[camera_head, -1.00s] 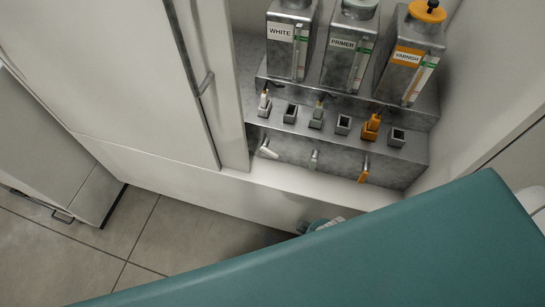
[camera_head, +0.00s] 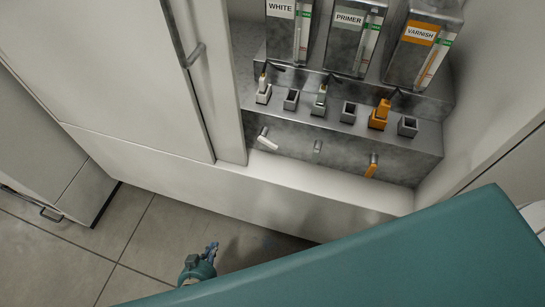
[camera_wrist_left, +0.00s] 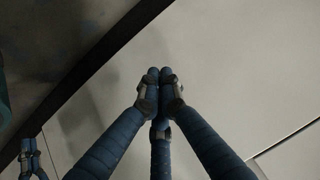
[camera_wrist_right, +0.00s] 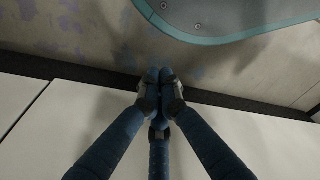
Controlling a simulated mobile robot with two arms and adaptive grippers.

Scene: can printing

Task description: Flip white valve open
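The white valve (camera_head: 268,139) is a small white lever on the front of the grey metal dispenser, below the tank labelled WHITE (camera_head: 288,31). It points down and to the right in the head view. My left gripper (camera_head: 211,248) is low over the floor, well below the valve and apart from it. In the left wrist view its blue fingers (camera_wrist_left: 159,77) are together with nothing between them. My right gripper is hidden in the head view. In the right wrist view its fingers (camera_wrist_right: 159,76) are together and empty. The valve shows in neither wrist view.
The primer valve (camera_head: 317,146) and orange varnish valve (camera_head: 372,165) sit right of the white one. A white ledge (camera_head: 300,180) runs below the dispenser. A tall cabinet (camera_head: 110,80) stands at left. Open floor (camera_head: 140,240) lies at lower left. My teal body fills the lower right.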

